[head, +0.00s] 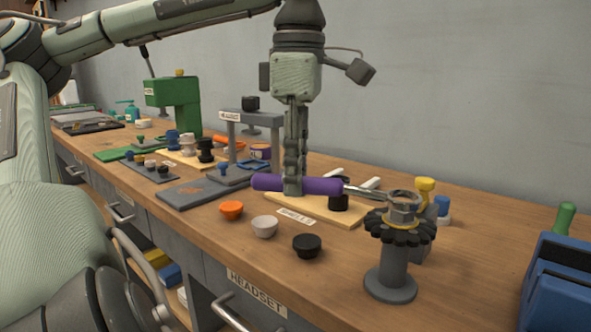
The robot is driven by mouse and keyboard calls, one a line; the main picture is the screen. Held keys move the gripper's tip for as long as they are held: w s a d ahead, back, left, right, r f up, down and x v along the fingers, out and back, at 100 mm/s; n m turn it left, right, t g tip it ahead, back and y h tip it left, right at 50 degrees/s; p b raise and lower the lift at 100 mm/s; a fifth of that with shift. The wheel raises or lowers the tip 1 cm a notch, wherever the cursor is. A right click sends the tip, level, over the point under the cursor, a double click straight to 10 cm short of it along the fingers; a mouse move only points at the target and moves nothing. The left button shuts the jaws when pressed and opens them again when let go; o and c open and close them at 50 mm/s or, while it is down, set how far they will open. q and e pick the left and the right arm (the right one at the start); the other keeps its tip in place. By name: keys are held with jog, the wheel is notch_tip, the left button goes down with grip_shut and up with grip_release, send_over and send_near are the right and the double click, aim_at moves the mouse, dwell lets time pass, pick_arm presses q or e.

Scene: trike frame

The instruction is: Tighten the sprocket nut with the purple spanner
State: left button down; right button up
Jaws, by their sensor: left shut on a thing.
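The purple spanner (313,185) is held level by its handle in my left gripper (293,186), which is shut on it and points straight down. The spanner's grey head reaches right to the sprocket nut (404,203). Its jaw looks to be around or right beside the nut, but I cannot tell how well it is seated. The nut sits on top of the black toothed sprocket (400,229), which rests on a grey post (390,272) standing upright on the bench. My right gripper is not in view.
The wooden bench (335,285) holds orange, white and black cups (307,246) in front of the spanner. A yellow-topped part (425,190) stands close behind the sprocket. A blue bin (560,285) is at the right.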

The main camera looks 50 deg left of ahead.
pick_arm(q)
jog(key=shift+f+b, duration=0.65)
jog(key=shift+f, duration=0.35)
dwell(0.6)
jog(key=c, duration=1.9)
grip_release()
grip_shut()
jog(key=w+a+m, duration=0.3)
jog(key=w+m, duration=0.3)
jog(key=w, duration=0.1)
jog(key=shift+a, duration=0.3)
